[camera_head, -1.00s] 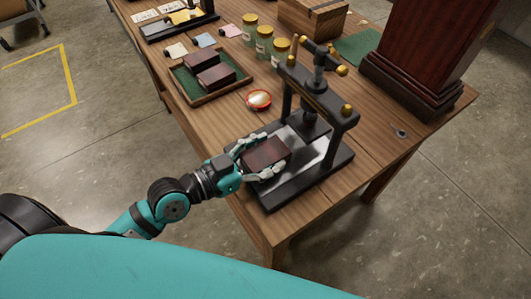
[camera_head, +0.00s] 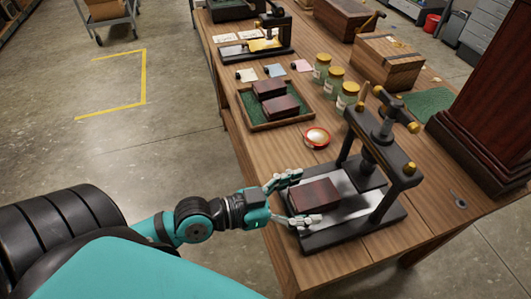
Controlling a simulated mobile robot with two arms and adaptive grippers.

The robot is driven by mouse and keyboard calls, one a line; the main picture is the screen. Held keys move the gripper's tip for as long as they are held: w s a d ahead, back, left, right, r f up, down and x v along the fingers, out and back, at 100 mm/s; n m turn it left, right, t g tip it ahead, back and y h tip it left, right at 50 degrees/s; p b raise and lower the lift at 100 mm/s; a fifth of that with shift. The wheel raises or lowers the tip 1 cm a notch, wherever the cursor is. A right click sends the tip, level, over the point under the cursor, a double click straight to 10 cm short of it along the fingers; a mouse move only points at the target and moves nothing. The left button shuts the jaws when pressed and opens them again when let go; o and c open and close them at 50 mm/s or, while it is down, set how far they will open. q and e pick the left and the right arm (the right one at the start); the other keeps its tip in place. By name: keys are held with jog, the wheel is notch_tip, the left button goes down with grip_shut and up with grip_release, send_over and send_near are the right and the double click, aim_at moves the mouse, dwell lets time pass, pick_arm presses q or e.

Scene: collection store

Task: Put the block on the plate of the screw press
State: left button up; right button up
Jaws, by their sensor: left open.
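A dark red-brown block (camera_head: 314,194) lies on the pale metal plate (camera_head: 346,207) of the black screw press (camera_head: 385,150), on the side nearest my left gripper and outside the press's upright frame. My left gripper (camera_head: 294,198) is open, with one finger beyond the block's far left corner and the other by its near edge. The fingers look apart from the block. The press screw with its brass-ended handle stands above the plate, to the right of the block. My right gripper is not in view.
A green-lined tray (camera_head: 250,122) holds two similar blocks. A red-rimmed dish (camera_head: 316,137) and several lidded jars (camera_head: 334,80) stand behind the press. A wooden box (camera_head: 390,60) and a dark cabinet (camera_head: 490,110) stand further right. The wooden table (camera_head: 272,153) has bare room left of the press.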

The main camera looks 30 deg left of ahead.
pick_arm(q)
jog(key=v, duration=0.9)
jog(key=shift+w, duration=0.1)
